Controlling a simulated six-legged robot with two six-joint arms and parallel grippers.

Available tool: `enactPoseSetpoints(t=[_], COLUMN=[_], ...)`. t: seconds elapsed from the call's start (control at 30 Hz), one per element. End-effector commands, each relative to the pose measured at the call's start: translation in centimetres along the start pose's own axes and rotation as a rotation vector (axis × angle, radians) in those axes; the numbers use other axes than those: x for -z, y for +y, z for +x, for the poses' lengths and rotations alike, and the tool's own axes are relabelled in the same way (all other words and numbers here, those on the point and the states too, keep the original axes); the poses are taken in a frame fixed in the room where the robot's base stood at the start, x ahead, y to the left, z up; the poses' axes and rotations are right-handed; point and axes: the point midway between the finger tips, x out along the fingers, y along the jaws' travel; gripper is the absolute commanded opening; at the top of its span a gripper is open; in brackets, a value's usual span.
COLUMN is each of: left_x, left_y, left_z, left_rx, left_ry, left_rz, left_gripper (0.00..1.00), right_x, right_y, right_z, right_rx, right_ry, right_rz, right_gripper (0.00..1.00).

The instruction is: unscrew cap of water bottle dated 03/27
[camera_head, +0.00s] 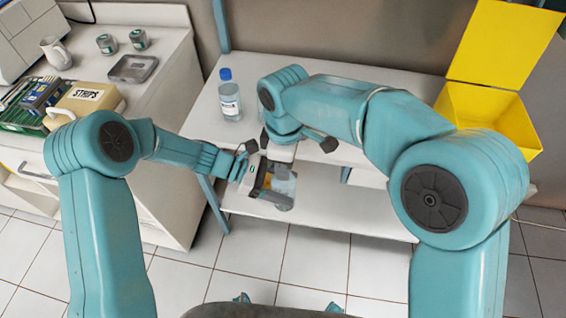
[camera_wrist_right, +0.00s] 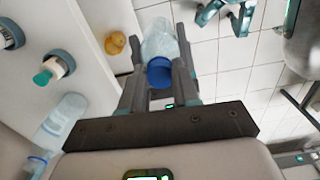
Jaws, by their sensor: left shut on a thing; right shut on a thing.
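A clear water bottle (camera_head: 284,188) with a blue cap (camera_wrist_right: 159,72) is held in the air in front of the bench; the cap is hidden in the head view. My left gripper (camera_head: 265,184) is shut on the bottle's body from the left. My right gripper (camera_head: 284,160) is above, shut on the cap, with its fingers either side of it in the right wrist view (camera_wrist_right: 160,80). The cap is on the bottle's top. No date is readable. A second blue-capped bottle (camera_head: 229,97) stands upright on the bench; it also shows in the right wrist view (camera_wrist_right: 66,113).
The white bench (camera_head: 195,125) has a lower shelf (camera_head: 350,215). A round orange item (camera_wrist_right: 115,43) shows beyond the bench edge. A yellow open bin (camera_head: 490,110) is at the right. The left counter holds a STRIPS box (camera_head: 88,97), mug (camera_head: 56,52), jars (camera_head: 107,44) and metal tray (camera_head: 133,68).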

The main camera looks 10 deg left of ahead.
Motion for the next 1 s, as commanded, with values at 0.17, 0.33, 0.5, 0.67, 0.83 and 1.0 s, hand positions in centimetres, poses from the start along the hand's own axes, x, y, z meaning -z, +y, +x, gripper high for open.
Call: enactPoseSetpoints(t=[0.17, 0.33, 0.5, 0.67, 0.83, 1.0], left_x=[-0.1, -0.1, 0.0, 0.0, 0.0, 0.1], left_y=[0.0, 0.1, 0.1, 0.1, 0.0, -0.1], left_z=[0.1, 0.0, 0.0, -0.1, -0.1, -0.1], left_rx=[0.0, -0.002, -0.003, -0.002, 0.0, 0.002], left_ry=[-0.001, -0.001, -0.001, -0.001, -0.001, -0.001], left_rz=[-0.003, -0.003, -0.003, -0.003, -0.002, 0.0], left_gripper=[0.0, 0.0, 0.0, 0.0, 0.0, 0.0], right_x=[0.2, 0.1, 0.2, 0.3, 0.4, 0.4], right_y=[0.2, 0.6, 0.9, 1.2, 1.4, 1.4], right_z=[-0.1, -0.1, -0.1, -0.1, -0.1, -0.2], right_rx=[-0.001, -0.002, -0.001, -0.001, 0.0, -0.002], right_ry=[0.005, 0.001, -0.004, -0.009, -0.014, -0.014], right_rz=[-0.471, -0.926, -1.384, -1.803, -2.121, -2.232], right_gripper=[0.0, 0.0, 0.0, 0.0, 0.0, 0.0])
